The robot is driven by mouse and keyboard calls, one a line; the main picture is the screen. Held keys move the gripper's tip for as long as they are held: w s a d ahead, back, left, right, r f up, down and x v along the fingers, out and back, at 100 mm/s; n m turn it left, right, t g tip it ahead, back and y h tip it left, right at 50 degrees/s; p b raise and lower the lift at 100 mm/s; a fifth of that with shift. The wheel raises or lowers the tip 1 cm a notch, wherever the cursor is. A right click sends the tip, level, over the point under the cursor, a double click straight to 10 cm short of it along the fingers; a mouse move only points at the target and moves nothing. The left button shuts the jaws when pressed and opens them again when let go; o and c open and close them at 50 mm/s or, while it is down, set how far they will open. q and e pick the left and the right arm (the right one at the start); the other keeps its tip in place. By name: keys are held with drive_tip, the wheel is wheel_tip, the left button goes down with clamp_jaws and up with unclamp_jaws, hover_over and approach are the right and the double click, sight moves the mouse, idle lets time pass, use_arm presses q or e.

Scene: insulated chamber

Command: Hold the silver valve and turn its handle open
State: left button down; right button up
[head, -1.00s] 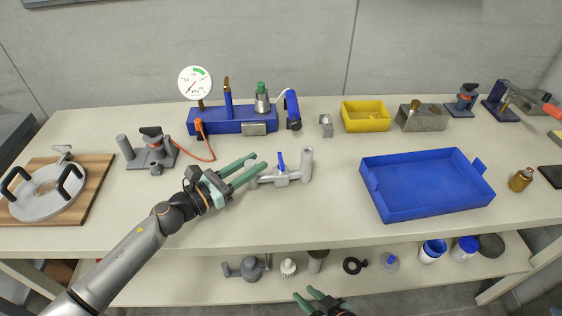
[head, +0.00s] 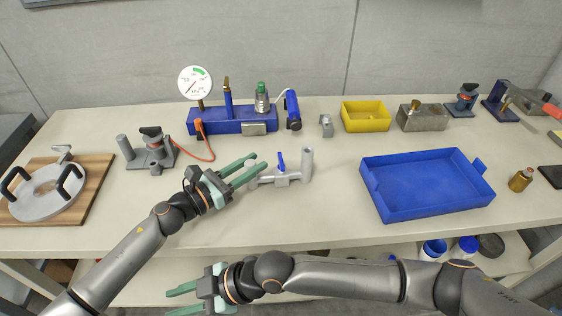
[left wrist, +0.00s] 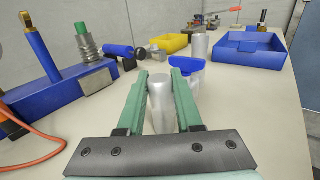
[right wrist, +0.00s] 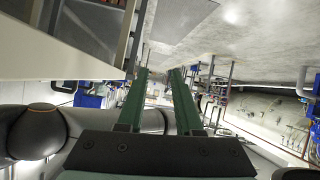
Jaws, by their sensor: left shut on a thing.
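The silver valve (head: 296,178) lies on the table near the middle, with a blue handle (head: 281,161) sticking up from its body and an upright pipe end on its right. In the left wrist view that silver pipe end (left wrist: 160,103) stands between the two green fingers, and the blue handle (left wrist: 186,66) shows just behind. My right gripper (head: 182,299) is low in front of the table edge, away from the valve. Its fingers are apart and empty in the right wrist view (right wrist: 156,78).
A blue tray (head: 378,205) lies right of the valve, and a yellow bin (head: 366,117) stands behind. A blue pump rig with a gauge (head: 196,83) stands at the back. The table's front edge lies between my right gripper and the valve. The tabletop between valve and tray is clear.

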wheel_tip(320, 180, up, 9)
drive_tip(key=s+n+g+y, duration=0.1)
drive_tip(key=n+g, duration=0.1)
drive_tip(key=n, duration=0.2)
drive_tip(key=w+d+r+m+t, duration=0.2)
drive_tip(key=w+r+m+t, duration=0.25)
drive_tip(key=w+r, duration=0.4)
drive_tip(key=w+d+r+m+t, duration=0.2)
drive_tip(key=w+r+m+t, duration=0.3)
drive_tip(key=w, duration=0.7)
drive_tip(key=m+g+h, duration=0.4)
drive_tip(key=m+h, duration=0.9)
drive_tip(key=m, duration=0.1)
approach(281, 160)
drive_tip(key=f, duration=0.1)
drive_tip(key=shift+f+t, duration=0.25)
drive_tip(key=shift+f, duration=0.15)
drive_tip(key=shift+x, duration=3.2)
